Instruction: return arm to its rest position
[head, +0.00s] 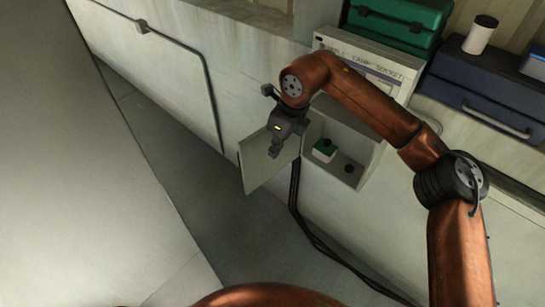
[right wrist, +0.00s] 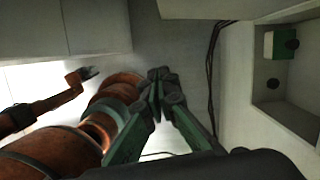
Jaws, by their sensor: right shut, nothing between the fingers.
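My right arm comes in from the right in the head view, copper-coloured with dark joints. Its right gripper (head: 275,150) points down in front of the open wall box (head: 374,165), beside the box's open door (head: 262,165). In the right wrist view the green fingers of the right gripper (right wrist: 157,78) meet at their tips with nothing between them. My left arm shows small at the left of the right wrist view, with its left gripper (right wrist: 88,73) dark and too small to read. The left gripper does not show in the head view.
Inside the wall box are a white-and-green block (head: 324,151) and a dark round knob (head: 349,168). Black cables (head: 294,190) run down below it. A large pale panel (head: 70,180) fills the left.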

